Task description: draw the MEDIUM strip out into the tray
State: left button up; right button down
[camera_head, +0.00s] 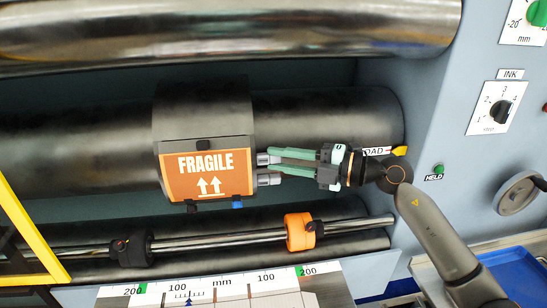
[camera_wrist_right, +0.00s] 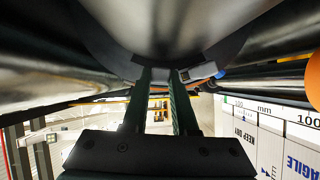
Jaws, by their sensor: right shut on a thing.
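My right gripper (camera_head: 265,170) reaches in from the right, and its two fingertips are at the right edge of an orange plate marked FRAGILE (camera_head: 207,184). The plate sits on a dark collar (camera_head: 202,105) around the middle roller. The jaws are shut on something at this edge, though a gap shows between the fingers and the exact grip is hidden. In the right wrist view the fingers (camera_wrist_right: 163,75) end at the collar's rim. I see no strip labelled MEDIUM. A blue tray (camera_head: 517,275) shows at lower right. My left gripper is not in view.
A shaft carries an orange ring (camera_head: 299,232) and a black ring (camera_head: 131,249) below the plate. A scale in mm (camera_head: 222,284) lies in front. A large roller (camera_head: 220,32) runs above. The side wall has an ink dial (camera_head: 500,111) and a handwheel (camera_head: 518,195). A yellow frame (camera_head: 32,240) stands at left.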

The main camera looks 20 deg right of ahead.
jog(key=shift+d, duration=0.1)
jog(key=s+d+b, duration=0.1)
jog(key=d+b, duration=0.1)
jog(key=d, duration=0.4)
jog(key=shift+s, duration=0.35)
dwell(0.4)
jog(key=shift+d, duration=0.1)
